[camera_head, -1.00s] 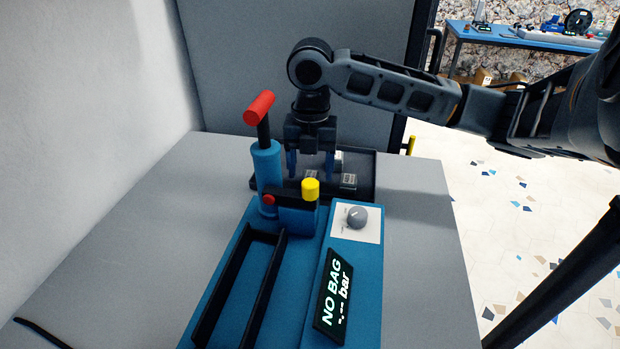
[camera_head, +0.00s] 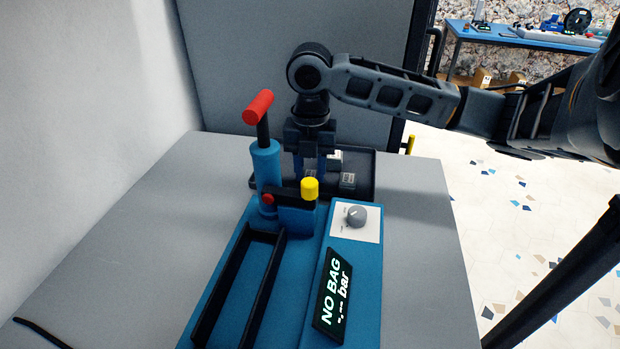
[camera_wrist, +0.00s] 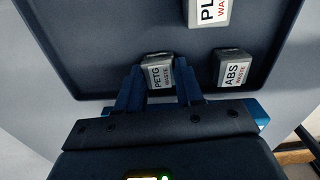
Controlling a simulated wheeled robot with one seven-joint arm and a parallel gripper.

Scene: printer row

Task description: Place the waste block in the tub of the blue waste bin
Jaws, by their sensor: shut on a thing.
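My gripper (camera_head: 311,162) points down over the dark tray (camera_head: 363,163) at the back of the grey table. The blue waste bin is not seen in these frames.
A blue machine (camera_head: 350,290) with a "NO BAG" display stands in front of the tray. Its red-handled lever (camera_head: 259,108) and yellow knob (camera_head: 310,188) rise close to my gripper. A blue table (camera_head: 520,40) stands far back right.

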